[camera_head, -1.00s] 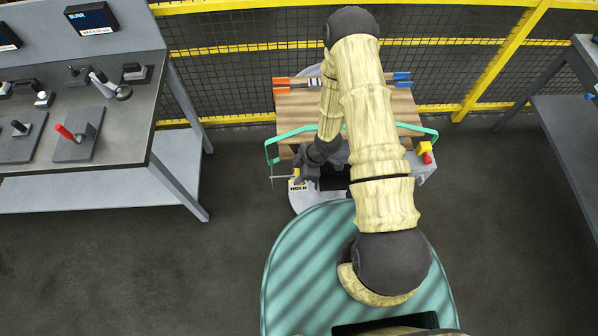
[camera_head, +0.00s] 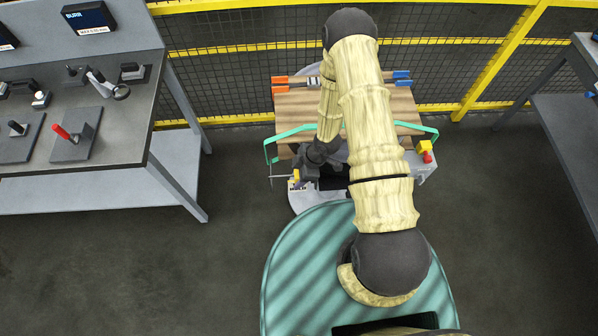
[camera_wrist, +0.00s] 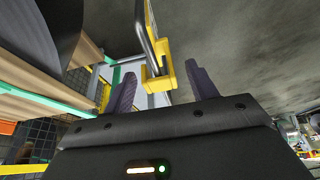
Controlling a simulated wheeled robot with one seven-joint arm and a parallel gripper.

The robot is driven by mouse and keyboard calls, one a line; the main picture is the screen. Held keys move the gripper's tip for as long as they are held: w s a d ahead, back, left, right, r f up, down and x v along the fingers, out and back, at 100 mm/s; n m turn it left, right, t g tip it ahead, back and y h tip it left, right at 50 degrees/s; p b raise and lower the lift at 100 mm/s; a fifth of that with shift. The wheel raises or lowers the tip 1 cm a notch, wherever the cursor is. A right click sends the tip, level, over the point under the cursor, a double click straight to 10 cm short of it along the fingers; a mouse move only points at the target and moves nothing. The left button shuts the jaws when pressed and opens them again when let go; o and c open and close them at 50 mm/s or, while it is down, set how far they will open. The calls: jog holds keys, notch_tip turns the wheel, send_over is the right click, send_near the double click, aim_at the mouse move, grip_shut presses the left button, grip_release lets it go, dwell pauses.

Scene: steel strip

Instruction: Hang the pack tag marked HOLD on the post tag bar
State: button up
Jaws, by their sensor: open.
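My gripper (camera_wrist: 163,84) is open, with one dark finger on each side of a yellow block (camera_wrist: 158,80). The block appears to be the grip of the HOLD pack tag. A narrow plate with a yellow edge (camera_wrist: 152,22) runs up from it, seen nearly edge-on. Gaps show between block and fingers. A grey rod (camera_wrist: 130,58), probably the post tag bar, meets the tag; whether the tag hangs on it I cannot tell. In the head view my gripper (camera_head: 299,178) is beside the left end of the post, and the tag (camera_head: 295,187) is small, its lettering unreadable.
The post carries wood-coloured strip (camera_head: 300,105), a green rail (camera_head: 268,150) and a yellow-and-red button box (camera_head: 425,152). A grey bench (camera_head: 120,140) with tools stands left, another (camera_head: 570,130) right. Yellow mesh fence (camera_head: 240,47) closes the back. Floor is clear between.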

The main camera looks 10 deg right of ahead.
jog(key=shift+r, duration=0.1)
jog(key=shift+w+d+r, duration=0.1)
jog(key=shift+d+r, duration=0.15)
jog(key=shift+r, duration=0.2)
jog(key=p+v, duration=0.3)
jog(key=v, duration=1.3)
jog(key=shift+r, duration=0.15)
jog(key=s+d+r+m+t+h+b, duration=0.1)
jog(key=d+r+m+h+b, duration=0.5)
jog(key=m, duration=0.3)
jog(key=s+a+r+m+t+y+b, duration=0.1)
jog(key=s+a+r+m+b, duration=0.1)
jog(key=s+r+m+b, duration=0.3)
jog(key=m+b, duration=0.1)
jog(key=m, duration=0.2)
jog(key=shift+a+m, duration=0.3)
jog(key=shift+a, duration=0.05)
